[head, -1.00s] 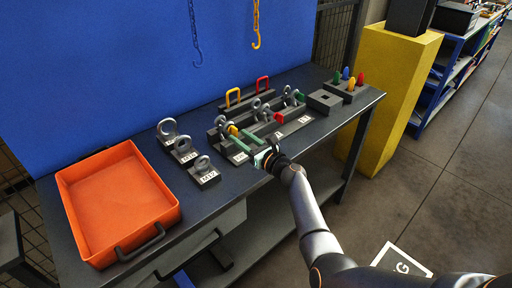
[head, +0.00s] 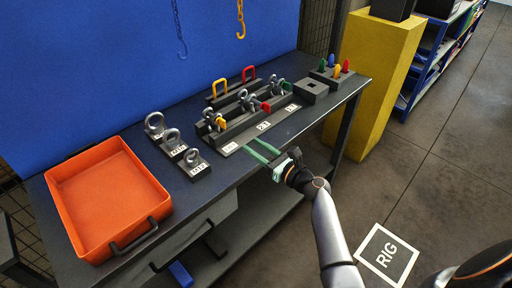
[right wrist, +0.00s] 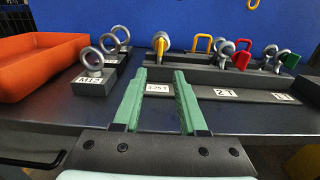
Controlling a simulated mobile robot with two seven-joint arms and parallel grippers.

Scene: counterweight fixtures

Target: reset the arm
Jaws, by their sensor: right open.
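My right gripper (head: 258,152) is open and empty, its green fingers apart over the bench's front edge, in front of the shackle rack. In the right wrist view its two fingers (right wrist: 160,90) point at the rack with nothing between them. The dark rack (head: 240,142) holds shackles: one with a yellow pin (head: 221,123), one with a red pin (head: 266,106) and one with a green pin (head: 286,86). In the right wrist view the yellow-pin shackle (right wrist: 160,45) stands beyond the fingertips, apart from them. My left gripper is not in view.
An orange tray (head: 62,222) is at the bench's left. Eye bolts on labelled blocks (head: 195,170) stand beside it. A square-holed block (head: 312,95) and coloured pegs (head: 335,70) are at the right. Chain hooks (head: 240,30) hang behind. Floor before the bench is open, with a RIG mark (head: 386,255).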

